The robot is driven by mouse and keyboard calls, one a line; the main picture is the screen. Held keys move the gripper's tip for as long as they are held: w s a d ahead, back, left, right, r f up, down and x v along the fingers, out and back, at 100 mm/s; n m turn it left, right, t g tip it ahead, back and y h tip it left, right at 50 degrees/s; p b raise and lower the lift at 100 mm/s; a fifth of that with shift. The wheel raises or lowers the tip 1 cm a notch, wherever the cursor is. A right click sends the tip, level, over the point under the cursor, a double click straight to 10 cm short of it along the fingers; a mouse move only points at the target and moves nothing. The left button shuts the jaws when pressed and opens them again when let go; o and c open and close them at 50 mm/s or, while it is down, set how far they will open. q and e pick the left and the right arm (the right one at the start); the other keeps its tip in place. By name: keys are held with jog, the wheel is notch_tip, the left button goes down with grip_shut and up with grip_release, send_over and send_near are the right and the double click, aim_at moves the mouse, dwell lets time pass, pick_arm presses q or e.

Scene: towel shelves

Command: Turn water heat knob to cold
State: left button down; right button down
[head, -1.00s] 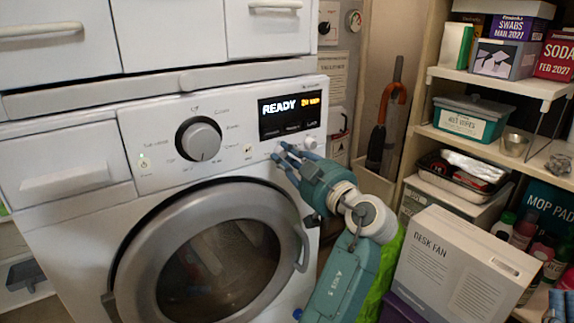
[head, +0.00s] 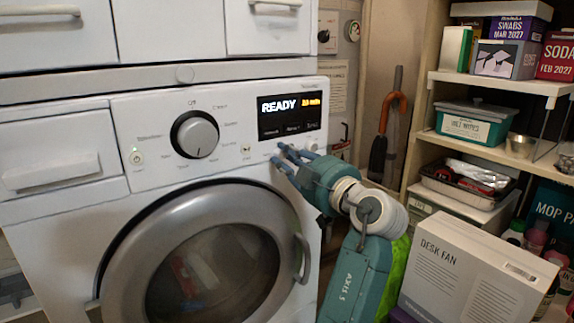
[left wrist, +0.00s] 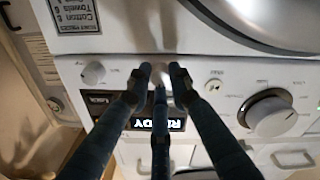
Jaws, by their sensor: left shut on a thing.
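A white washing machine has a control panel with a lit display (head: 290,115) reading READY. My left gripper (head: 283,152) is at the panel just below the display. In the left wrist view, its fingers (left wrist: 160,72) are closed around a small pale knob (left wrist: 163,76), which they partly cover. I cannot read a label or pointer on that knob. A second small white knob (left wrist: 93,73) sits beside it, clear of the fingers. The large silver program dial (head: 196,135) is to the left in the head view and also shows in the left wrist view (left wrist: 270,115). My right gripper is not in view.
The round washer door (head: 200,262) lies below the panel. Shelves with boxes and a teal tub (head: 473,122) stand at the right. A desk fan box (head: 475,270) stands close to the right of my arm. An umbrella (head: 384,130) stands in the gap behind.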

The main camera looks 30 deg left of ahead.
aim_at(276, 108)
pick_arm(q)
jog(key=shift+r+n+b, duration=0.25)
jog(key=shift+n+b, duration=0.05)
dwell(0.4)
jog(key=c, duration=1.6)
grip_release()
jog(key=shift+a, duration=0.1)
jog(key=shift+o, duration=0.2)
jog(key=shift+f, duration=0.1)
notch_tip(276, 108, up, 10)
